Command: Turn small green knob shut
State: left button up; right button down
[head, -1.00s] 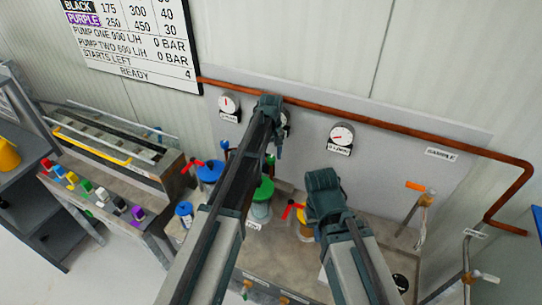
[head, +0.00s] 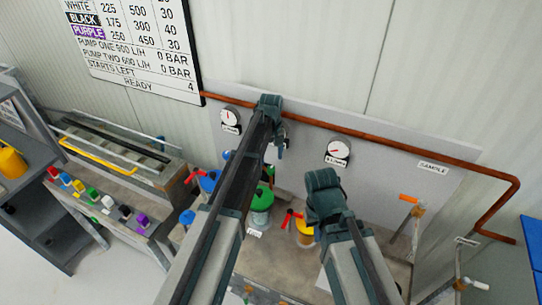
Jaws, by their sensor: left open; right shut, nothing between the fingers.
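A green-topped pump pot (head: 262,199) stands on the bench behind my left arm, which partly hides it. A smaller green part (head: 269,173) shows just above it, below my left gripper. A tiny green piece (head: 247,290) also shows at the bench's front edge; I cannot tell which green part is the small knob. My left gripper (head: 281,150) is open and points down in front of the wall panel, with nothing visible in it. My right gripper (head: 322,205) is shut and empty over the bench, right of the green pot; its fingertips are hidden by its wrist.
A yellow pot with a red handle (head: 303,232) stands close to my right gripper. Blue pots (head: 209,181) stand left of my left arm. A copper pipe (head: 400,143) and a gauge (head: 338,149) are on the panel. Sample taps (head: 410,208) stand at right. Coloured blocks (head: 93,194) sit at left.

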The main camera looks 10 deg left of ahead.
aim_at(271, 168)
pick_arm(q)
notch_tip(271, 168, up, 8)
jog(key=p, duration=0.6)
jog(key=shift+p, duration=0.35)
pick_arm(e)
notch_tip(271, 168, up, 8)
pick_arm(q)
jog(key=shift+f, duration=0.15)
pick_arm(e)
jog(key=shift+f, duration=0.15)
pick_arm(q)
jog(key=s+d+f+m+b, duration=0.2)
jog(key=s+f+b, duration=0.3)
jog(key=s, duration=0.4)
jog(key=s+d+f+m+b, duration=0.2)
jog(key=s+f+m+b, duration=0.2)
jog(key=s, duration=0.6)
jog(key=s+d+f+m+y+b, duration=0.1)
jog(key=s+f+m+b, duration=0.3)
jog(key=s+f+b, duration=0.4)
jog(key=shift+s+d+f+b, duration=0.15)
jog(key=shift+s+d+b, duration=0.2)
jog(key=shift+s+d, duration=0.65)
pick_arm(e)
notch_tip(271, 168, down, 18)
jog(key=shift+r, duration=0.25)
pick_arm(q)
jog(key=shift+s+a, duration=0.2)
